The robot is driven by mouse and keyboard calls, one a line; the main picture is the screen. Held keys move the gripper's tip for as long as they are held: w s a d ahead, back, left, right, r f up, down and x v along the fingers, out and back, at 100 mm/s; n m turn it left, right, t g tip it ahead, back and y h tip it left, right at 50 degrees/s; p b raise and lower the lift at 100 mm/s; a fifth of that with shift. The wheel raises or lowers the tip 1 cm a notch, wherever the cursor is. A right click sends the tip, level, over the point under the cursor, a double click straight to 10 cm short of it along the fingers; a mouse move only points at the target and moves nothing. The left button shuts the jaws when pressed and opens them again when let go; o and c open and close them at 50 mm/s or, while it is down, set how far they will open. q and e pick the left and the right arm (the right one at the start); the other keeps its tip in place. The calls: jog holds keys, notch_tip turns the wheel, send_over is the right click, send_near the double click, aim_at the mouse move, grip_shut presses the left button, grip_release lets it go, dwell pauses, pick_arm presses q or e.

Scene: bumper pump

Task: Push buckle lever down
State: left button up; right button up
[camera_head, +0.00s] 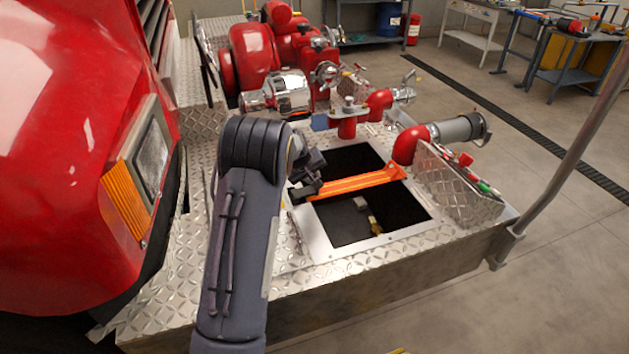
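An orange bar or strap (360,182) lies across the open square hatch (318,246) in the tread-plate deck. I cannot tell whether it is the buckle lever or a strap. My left arm comes in from the bottom, left of the middle. Its dark gripper (305,188) is at the left rim of the hatch, at the left end of the orange bar. The fingers are small and dark, so their opening and any contact with the bar are unclear. A small brass-coloured part (366,212) shows inside the dark hatch. My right gripper is out of view.
A red pipe elbow with a grey cap (455,130) and a tread-plate control box (455,185) stand right of the hatch. A red pump with chrome fittings (285,90) is behind it. The red truck body (60,130) fills the left. A grey pole (575,150) rises at right.

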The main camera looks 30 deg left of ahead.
pick_arm(q)
jog(key=shift+v, duration=1.5)
jog(key=shift+d+r, duration=0.1)
jog(key=s+d+r+m+h, duration=0.2)
jog(key=s+d+r, duration=0.45)
jog(key=s, duration=0.35)
jog(key=s+d+r+m+h, duration=0.25)
jog(key=s+d+r, duration=0.4)
jog(key=s, duration=0.45)
jog(key=s+d+f+m, duration=0.1)
jog(key=s+d, duration=0.2)
jog(key=s, duration=0.2)
jog(key=s+d+f+m, duration=0.1)
jog(key=s+d+m, duration=0.1)
jog(key=s, duration=0.4)
jog(key=s+d+f+m+g, duration=0.1)
jog(key=s+d+m, duration=0.1)
jog(key=s, duration=0.4)
jog(key=shift+s+d+f, duration=0.15)
jog(key=shift+s+d, duration=0.1)
jog(key=shift+d, duration=0.55)
